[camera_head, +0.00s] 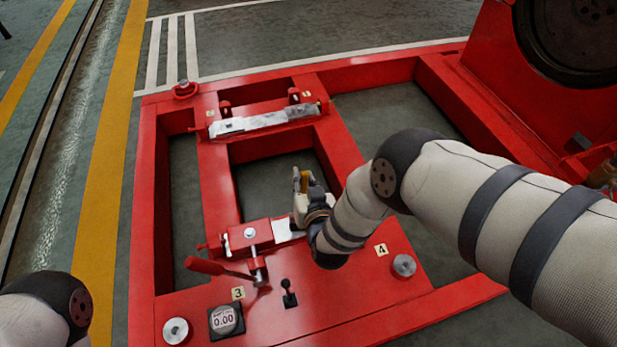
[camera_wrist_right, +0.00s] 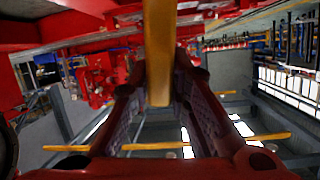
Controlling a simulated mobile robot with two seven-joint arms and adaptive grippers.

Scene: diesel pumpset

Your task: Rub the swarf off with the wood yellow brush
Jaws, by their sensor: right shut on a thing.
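My right gripper (camera_head: 303,195) is shut on the wood yellow brush (camera_head: 305,181), just above the inner edge of the near red crossbeam. In the right wrist view the brush (camera_wrist_right: 158,60) shows as a yellow bar between the two fingers of the gripper (camera_wrist_right: 158,85). Its bristles cannot be made out. A bare metal pad (camera_head: 287,231) on the near crossbeam is partly hidden by my right wrist. I cannot make out swarf on it. Another metal pad (camera_head: 265,120) lies on the far crossbeam. My left gripper is out of view.
A red-handled tool (camera_head: 220,268), a gauge reading 0.00 (camera_head: 226,319) and a small black lever (camera_head: 288,293) stand on the near plate (camera_head: 350,295). A red machine with a dark wheel (camera_head: 572,38) stands at upper right. The frame has open gaps (camera_head: 270,175).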

